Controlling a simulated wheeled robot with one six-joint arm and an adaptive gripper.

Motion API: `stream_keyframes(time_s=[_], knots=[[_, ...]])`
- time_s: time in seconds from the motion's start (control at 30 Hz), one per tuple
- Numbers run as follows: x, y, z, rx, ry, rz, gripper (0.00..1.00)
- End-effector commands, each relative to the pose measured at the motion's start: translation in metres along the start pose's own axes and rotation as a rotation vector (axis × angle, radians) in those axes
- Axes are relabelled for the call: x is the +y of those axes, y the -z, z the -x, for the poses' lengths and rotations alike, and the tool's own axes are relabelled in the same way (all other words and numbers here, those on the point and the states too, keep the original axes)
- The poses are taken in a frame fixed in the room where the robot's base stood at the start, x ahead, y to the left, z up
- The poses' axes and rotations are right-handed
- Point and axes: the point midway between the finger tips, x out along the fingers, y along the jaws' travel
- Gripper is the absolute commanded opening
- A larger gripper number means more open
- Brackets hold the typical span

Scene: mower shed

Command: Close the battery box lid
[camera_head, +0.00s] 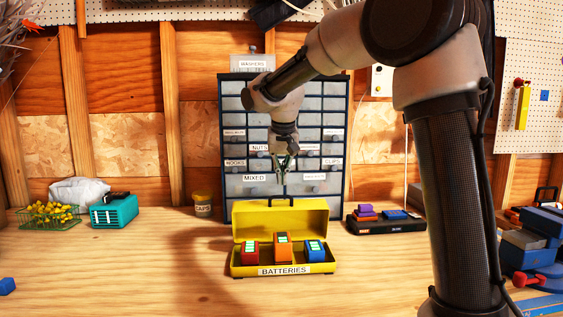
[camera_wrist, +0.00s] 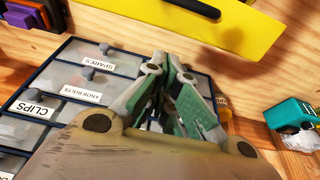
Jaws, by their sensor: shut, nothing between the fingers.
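The yellow battery box (camera_head: 236,262), labelled BATTERIES, stands on the workbench. Its lid (camera_head: 295,215) is open, raised at the back of the box. A red, an orange and a blue battery stand inside. My gripper (camera_head: 283,178) points down above and behind the raised lid, in front of the drawer cabinet, and appears clear of the lid. In the wrist view, my gripper (camera_wrist: 172,68) has its green-padded fingers together with nothing held. A yellow panel with a black handle, seemingly the lid (camera_wrist: 250,28), crosses the top of that view.
The drawer cabinet (camera_head: 235,185) stands behind the box. A caps jar (camera_head: 203,205), teal case (camera_head: 115,211) and wire basket (camera_head: 47,216) are to the left. A black tray (camera_head: 385,225) with coloured items is to the right. The bench front-left is mostly clear.

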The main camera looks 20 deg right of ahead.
Motion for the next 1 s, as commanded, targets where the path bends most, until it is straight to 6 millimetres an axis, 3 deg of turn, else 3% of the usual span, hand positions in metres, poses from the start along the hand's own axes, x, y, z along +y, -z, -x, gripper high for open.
stream_keyframes(time_s=[0.13, 0.3, 0.43, 1.0], knots=[[0.001, -0.001, -0.031, -0.003, -0.002, 0.0, 0.0], [0.0, -0.026, -0.018, 0.001, 0.002, 0.001, 0.0], [0.0, -0.035, -0.015, 0.0, 0.001, 0.0, 0.0], [-0.001, -0.035, -0.014, 0.017, 0.0, 0.001, 0.0]])
